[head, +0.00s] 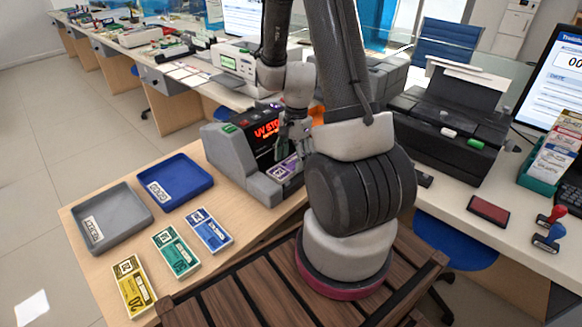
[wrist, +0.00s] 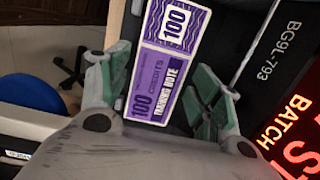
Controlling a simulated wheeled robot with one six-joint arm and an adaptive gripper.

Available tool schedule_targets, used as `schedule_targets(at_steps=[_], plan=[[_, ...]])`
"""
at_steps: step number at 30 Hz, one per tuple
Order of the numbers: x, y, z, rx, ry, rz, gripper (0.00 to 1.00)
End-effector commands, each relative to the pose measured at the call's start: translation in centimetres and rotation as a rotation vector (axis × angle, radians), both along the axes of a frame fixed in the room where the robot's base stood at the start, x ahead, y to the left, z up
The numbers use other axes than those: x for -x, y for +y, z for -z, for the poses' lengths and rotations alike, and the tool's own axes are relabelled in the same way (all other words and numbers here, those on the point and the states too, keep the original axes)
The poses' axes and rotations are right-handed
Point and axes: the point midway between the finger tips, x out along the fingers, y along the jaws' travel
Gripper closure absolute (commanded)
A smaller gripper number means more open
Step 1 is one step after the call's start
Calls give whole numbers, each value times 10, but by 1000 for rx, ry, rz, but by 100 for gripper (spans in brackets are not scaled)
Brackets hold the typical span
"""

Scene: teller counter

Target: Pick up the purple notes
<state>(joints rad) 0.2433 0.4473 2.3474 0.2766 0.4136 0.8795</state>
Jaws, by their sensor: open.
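The purple notes (head: 286,168) lie in the front tray of the grey and black counting machine (head: 237,163), partly hidden by my gripper in the head view. In the wrist view the purple notes (wrist: 164,68) show "100" and "TRAINING NOTE" and lie between the two fingers. My gripper (head: 292,140) is over the machine's tray. In the wrist view my gripper (wrist: 160,100) is open, with a green-padded finger on each side of the notes. I cannot tell the height gap between fingertips and notes.
Yellow (head: 133,285), green (head: 175,250) and blue (head: 208,230) notes lie on the wooden counter. A grey tray (head: 127,229) and a blue tray (head: 198,191) stand behind them. A black printer (head: 440,140) is at right. The machine's lit red display (wrist: 298,125) is close to the right finger.

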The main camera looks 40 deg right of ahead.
Motion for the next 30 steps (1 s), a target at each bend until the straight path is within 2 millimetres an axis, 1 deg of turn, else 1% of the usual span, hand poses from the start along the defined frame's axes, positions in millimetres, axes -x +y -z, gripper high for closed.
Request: schedule_targets(at_steps=[1,3,10,11,12,16,17,18,26,30], plan=[[0,1,6,0,1,-2,36],[0,1,11,0,1,-1,36],[0,1,12,1,-1,-1,36],[0,1,12,1,-1,-2,39],[0,1,12,1,-1,-2,47],[0,1,12,1,-1,-2,70],[0,1,12,1,-1,-2,72],[0,1,12,1,-1,-2,76],[0,1,9,1,-2,-2,76],[-1,1,-3,1,-6,-3,76]])
